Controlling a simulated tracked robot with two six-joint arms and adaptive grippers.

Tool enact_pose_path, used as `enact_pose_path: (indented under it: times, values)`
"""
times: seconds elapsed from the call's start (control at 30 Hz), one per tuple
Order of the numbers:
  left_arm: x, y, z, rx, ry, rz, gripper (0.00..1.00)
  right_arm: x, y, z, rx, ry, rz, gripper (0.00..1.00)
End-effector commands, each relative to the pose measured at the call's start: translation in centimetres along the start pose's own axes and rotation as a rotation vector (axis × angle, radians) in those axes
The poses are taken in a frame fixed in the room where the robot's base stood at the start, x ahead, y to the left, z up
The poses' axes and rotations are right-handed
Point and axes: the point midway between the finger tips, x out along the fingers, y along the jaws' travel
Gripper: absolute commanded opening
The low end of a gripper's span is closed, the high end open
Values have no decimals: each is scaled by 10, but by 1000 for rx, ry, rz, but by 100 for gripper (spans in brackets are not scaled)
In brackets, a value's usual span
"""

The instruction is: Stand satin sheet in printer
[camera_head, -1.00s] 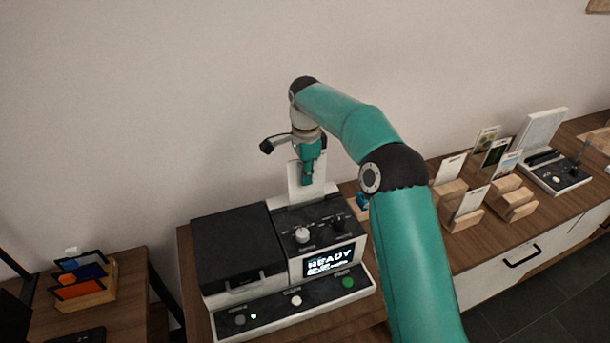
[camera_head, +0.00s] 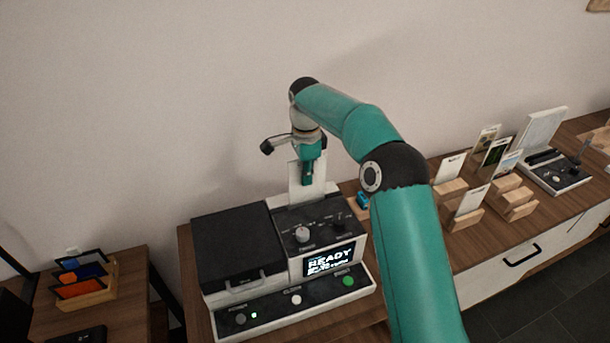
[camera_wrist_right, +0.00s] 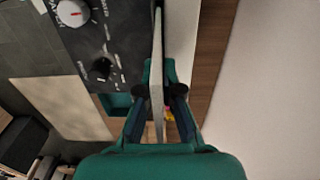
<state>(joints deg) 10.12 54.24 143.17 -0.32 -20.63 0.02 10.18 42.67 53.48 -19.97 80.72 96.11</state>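The satin sheet (camera_head: 294,182) is a pale, upright card at the back of the printer (camera_head: 235,245), just behind its knob panel. Its lower edge is hidden, so I cannot tell how deep it sits in the printer. My right gripper (camera_head: 308,178) is in front of the sheet, pointing down. In the right wrist view the sheet (camera_wrist_right: 157,60) shows nearly edge-on between the fingers of the right gripper (camera_wrist_right: 159,75), whose tips close in on both sides of it. The printer's dark panel (camera_wrist_right: 115,35) also shows there. My left gripper is not in view.
Several cards stand in wooden holders (camera_head: 517,208) on the counter at right, near a device with a raised pale panel (camera_head: 541,130). A small blue object (camera_head: 362,201) lies right of the printer. A wooden rack (camera_head: 85,298) holds coloured sheets at left. The wall is close behind.

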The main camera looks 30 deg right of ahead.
Motion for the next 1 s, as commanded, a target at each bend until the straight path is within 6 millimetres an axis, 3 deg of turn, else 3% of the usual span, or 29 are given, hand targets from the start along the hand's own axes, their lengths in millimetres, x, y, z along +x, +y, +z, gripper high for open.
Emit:
enact_pose_path:
  times: [1.0]
  values:
    - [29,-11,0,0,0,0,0,50,-1,1,-1,1,2,0]
